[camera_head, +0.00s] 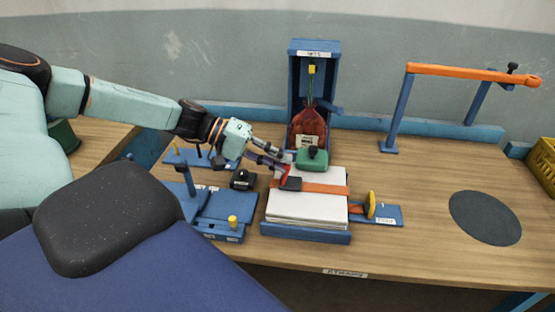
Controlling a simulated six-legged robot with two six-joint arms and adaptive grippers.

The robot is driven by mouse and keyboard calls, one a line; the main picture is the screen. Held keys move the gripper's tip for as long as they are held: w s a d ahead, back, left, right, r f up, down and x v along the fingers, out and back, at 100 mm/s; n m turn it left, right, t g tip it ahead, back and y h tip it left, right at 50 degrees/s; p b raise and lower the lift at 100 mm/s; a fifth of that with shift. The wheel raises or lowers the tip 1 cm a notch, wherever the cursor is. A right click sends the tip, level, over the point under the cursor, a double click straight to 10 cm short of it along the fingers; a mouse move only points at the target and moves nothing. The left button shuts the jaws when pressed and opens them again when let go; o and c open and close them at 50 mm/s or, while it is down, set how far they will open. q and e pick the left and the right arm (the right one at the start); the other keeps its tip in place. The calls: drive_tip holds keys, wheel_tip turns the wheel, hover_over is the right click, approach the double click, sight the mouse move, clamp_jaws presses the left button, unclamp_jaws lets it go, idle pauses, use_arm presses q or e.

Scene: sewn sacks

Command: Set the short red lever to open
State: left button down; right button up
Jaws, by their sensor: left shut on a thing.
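My left gripper (270,160) reaches in from the left over the workbench. Its fingers are shut on the short red lever (285,175), which shows as a small red piece with a dark end above the white stack. The lever sits near the left end of an orange strap (325,187) that crosses the stack of white sacks (305,208). The fingers hide part of the lever, and its exact angle is hard to tell. My right gripper is not in view.
A green block with a dark knob (312,158) stands just behind the stack. A blue upright frame (296,85) holds a red-brown sack (308,128). A yellow handle (370,205) stands right of the stack. An orange bar (470,73) rises at back right. The right bench is mostly clear.

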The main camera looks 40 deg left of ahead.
use_arm(q)
drive_tip(key=c, duration=1.7)
unclamp_jaws()
drive_tip(key=shift+s+d+f, duration=0.1)
drive_tip(key=shift+s+f, duration=0.15)
drive_tip(key=shift+f, duration=0.05)
drive_tip(key=o, duration=0.6)
drive_tip(key=shift+w, duration=0.2)
drive_tip(key=shift+r, duration=0.15)
